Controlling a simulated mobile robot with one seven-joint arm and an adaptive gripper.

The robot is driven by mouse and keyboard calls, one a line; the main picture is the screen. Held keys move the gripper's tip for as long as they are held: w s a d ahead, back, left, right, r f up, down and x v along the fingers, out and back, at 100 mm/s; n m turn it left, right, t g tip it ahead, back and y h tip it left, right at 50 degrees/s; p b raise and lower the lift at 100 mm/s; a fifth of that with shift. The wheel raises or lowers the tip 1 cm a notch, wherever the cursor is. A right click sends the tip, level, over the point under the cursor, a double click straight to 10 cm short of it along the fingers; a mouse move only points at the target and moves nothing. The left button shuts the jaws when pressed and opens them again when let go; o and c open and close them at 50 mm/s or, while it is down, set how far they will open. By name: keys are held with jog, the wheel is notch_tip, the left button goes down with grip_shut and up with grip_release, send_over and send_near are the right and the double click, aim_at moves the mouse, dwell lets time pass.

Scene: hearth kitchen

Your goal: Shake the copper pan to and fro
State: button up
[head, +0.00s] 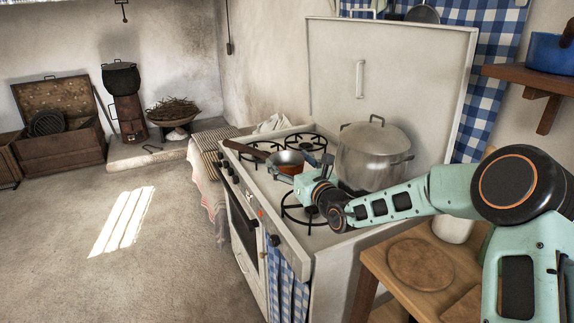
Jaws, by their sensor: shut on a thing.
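The copper pan (286,158) is on the left part of the white stove in the head view, by the front-left burners. The inside of the pan looks orange-brown. My gripper (302,176) is at the near right side of the pan, shut on it. The fingertips are small and partly hidden, so the exact grip cannot be seen. I cannot tell whether the pan rests on the grate or is slightly raised.
A large lidded steel pot (372,157) stands on the stove close behind my gripper. A bare front burner (300,211) lies to the near side. The raised stove lid (405,80) closes off the back. A wooden table (437,270) is at the near right.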

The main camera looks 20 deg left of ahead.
jog(key=shift+w+f, duration=0.3)
jog(key=shift+f, duration=0.1)
jog(key=shift+s+r, duration=0.2)
jog(key=shift+s, duration=0.65)
jog(key=shift+s+r, duration=0.15)
jog(key=shift+s, duration=0.7)
jog(key=shift+w+f, duration=0.3)
jog(key=shift+s+r, duration=0.15)
